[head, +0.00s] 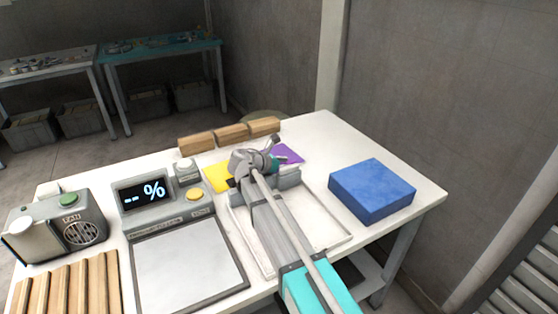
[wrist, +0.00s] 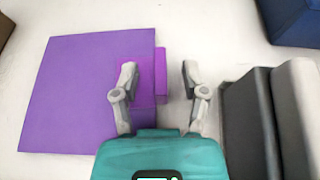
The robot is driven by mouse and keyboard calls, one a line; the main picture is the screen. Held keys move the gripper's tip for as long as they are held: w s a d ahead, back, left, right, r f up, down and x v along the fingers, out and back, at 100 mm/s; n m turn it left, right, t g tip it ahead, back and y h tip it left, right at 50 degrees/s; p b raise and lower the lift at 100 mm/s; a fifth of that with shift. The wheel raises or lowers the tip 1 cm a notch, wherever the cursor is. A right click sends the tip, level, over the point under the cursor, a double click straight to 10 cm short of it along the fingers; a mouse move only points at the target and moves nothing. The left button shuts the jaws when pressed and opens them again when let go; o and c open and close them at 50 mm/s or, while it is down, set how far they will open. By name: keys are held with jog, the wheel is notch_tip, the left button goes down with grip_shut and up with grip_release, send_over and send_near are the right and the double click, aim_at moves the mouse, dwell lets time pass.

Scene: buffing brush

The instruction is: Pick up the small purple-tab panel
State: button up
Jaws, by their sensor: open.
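The purple panel (wrist: 85,90) lies flat on the white table, left of centre in the wrist view. A brighter purple tab (wrist: 161,75) sticks out past its right edge. In the head view the purple panel (head: 288,153) shows partly behind my arm. My gripper (wrist: 158,76) is open and empty above it. Its left finger overlaps the tab and the panel's right edge in the picture; its right finger is over bare table, with the tab's outer end between them. I cannot tell the fingers' height. In the head view my gripper (head: 272,162) points at the panel.
A grey fixture (wrist: 250,110) stands close to the right finger. A blue block (head: 371,188) is at the table's right. A yellow panel (head: 216,178), wooden blocks (head: 231,134), a percent display unit (head: 155,194) and a fan box (head: 65,222) stand further left.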

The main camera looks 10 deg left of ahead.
grip_shut()
jog(key=shift+r, duration=0.1)
dwell(0.6)
jog(key=shift+r+p, duration=0.95)
jog(key=shift+p, duration=0.15)
jog(key=s+a+r+p, duration=0.1)
jog(key=s+r+p, duration=0.9)
jog(key=s, duration=0.4)
jog(key=shift+r+p, duration=0.4)
jog(key=shift+r, duration=0.05)
